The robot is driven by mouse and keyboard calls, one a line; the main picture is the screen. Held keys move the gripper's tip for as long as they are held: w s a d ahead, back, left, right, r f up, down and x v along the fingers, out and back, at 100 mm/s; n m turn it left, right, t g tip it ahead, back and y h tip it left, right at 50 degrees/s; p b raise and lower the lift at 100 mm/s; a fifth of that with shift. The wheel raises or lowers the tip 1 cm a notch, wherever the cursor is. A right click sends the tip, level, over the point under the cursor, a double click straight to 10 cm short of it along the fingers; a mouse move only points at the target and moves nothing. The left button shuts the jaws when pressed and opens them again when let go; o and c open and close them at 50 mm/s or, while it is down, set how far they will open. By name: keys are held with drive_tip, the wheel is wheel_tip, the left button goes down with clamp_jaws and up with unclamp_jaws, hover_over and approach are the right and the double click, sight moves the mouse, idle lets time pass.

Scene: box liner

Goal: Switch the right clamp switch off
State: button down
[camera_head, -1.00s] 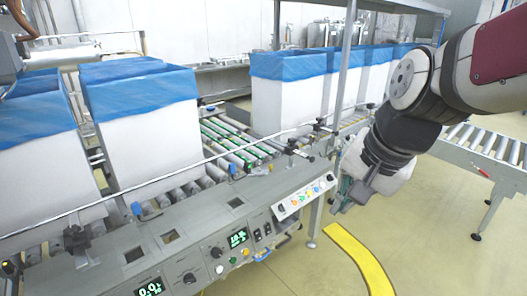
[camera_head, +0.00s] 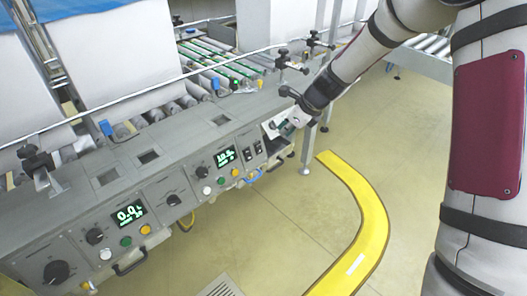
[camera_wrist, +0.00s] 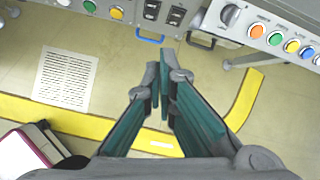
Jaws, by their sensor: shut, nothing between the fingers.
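Two black switches, side by side, show on the grey control panel (camera_head: 180,165) in the head view: a left one (camera_head: 247,153) and a right one (camera_head: 258,147). In the wrist view the left switch (camera_wrist: 151,10) and right switch (camera_wrist: 176,15) are at the top edge. Their labels and positions are too small to read. My gripper (camera_head: 284,124) is at the panel's right end in the head view, covering part of the coloured-button section. In the wrist view my gripper (camera_wrist: 166,73) has its teal fingers shut and empty, apart from the switches.
A black knob (camera_wrist: 230,15) and a row of coloured buttons (camera_wrist: 275,39) lie right of the switches. Blue (camera_wrist: 149,37) and black handles stick out below the panel. A yellow floor line (camera_head: 372,215) curves across open floor.

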wheel_tip(320, 180, down, 7)
drive_tip(key=w+m+b, duration=0.1)
drive_tip(key=w+m, duration=0.1)
drive_tip(key=m, duration=0.1)
drive_tip(key=shift+w+d+r, duration=0.15)
drive_tip(key=shift+w+r, duration=0.05)
drive_tip(key=shift+w, duration=0.2)
drive_tip(key=b, duration=0.4)
approach(259, 153)
wheel_tip(259, 153, down, 3)
drive_tip(key=s, duration=0.1)
drive_tip(key=w, duration=0.1)
drive_tip(key=w+a, duration=0.1)
drive_tip(key=shift+w+a+f+b, duration=0.3)
drive_tip(key=shift+w+f, duration=0.05)
drive_tip(key=shift+f, duration=0.05)
